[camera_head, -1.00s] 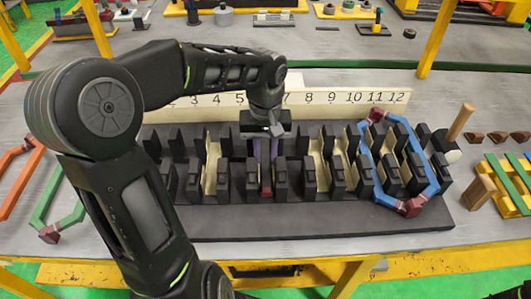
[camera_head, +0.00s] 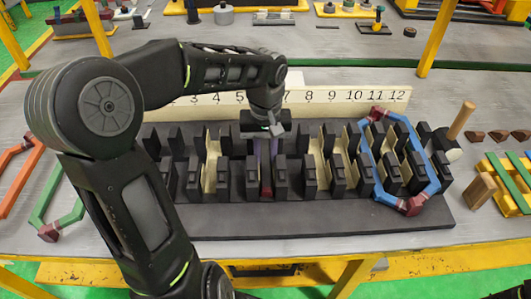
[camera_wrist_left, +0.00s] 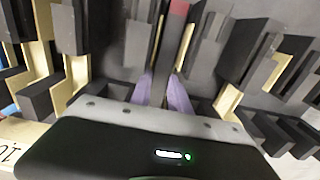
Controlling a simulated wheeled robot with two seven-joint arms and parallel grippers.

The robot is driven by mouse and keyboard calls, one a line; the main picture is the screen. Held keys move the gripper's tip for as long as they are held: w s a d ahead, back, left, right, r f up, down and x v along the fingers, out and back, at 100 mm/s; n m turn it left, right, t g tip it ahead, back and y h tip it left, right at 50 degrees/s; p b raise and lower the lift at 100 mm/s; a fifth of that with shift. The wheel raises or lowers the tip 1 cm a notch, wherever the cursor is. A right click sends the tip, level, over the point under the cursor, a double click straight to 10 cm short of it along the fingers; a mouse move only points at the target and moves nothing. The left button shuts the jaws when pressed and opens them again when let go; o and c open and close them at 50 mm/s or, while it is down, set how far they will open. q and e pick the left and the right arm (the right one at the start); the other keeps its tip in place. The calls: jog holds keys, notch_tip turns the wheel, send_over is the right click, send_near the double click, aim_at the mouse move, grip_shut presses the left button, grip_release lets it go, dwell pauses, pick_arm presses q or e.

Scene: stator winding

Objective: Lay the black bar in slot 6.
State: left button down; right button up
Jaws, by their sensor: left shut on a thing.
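The black slotted block (camera_head: 330,222) lies on the table, with dark teeth in rows and a numbered cream strip (camera_head: 335,97) behind it. My arm hides the number 6; 5 and 7 show on either side. My left gripper (camera_head: 262,155) points down between the teeth, near the slot between 5 and 7. Its purple fingers (camera_wrist_left: 178,95) are shut on the black bar (camera_wrist_left: 163,62), which runs along the slot between teeth in the wrist view. How deep the bar sits is hidden. A dark red piece (camera_head: 265,191) shows at the slot's near end.
Cream liners (camera_head: 211,168) show in some slots. A blue frame with red ends (camera_head: 434,182) loops over teeth at the right. A green frame (camera_head: 72,214) and an orange one (camera_head: 18,188) lie left. Wooden pieces (camera_head: 481,190) stand right.

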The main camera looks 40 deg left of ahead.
aim_at(266, 158)
pick_arm(q)
jog(key=c, duration=1.1)
grip_release()
jog(key=shift+c, duration=0.2)
jog(key=shift+r+p, duration=0.55)
jog(key=shift+r, duration=0.15)
notch_tip(266, 158, up, 8)
jog(key=p, duration=0.5)
jog(key=shift+f+p, duration=0.2)
jog(key=shift+p, duration=0.1)
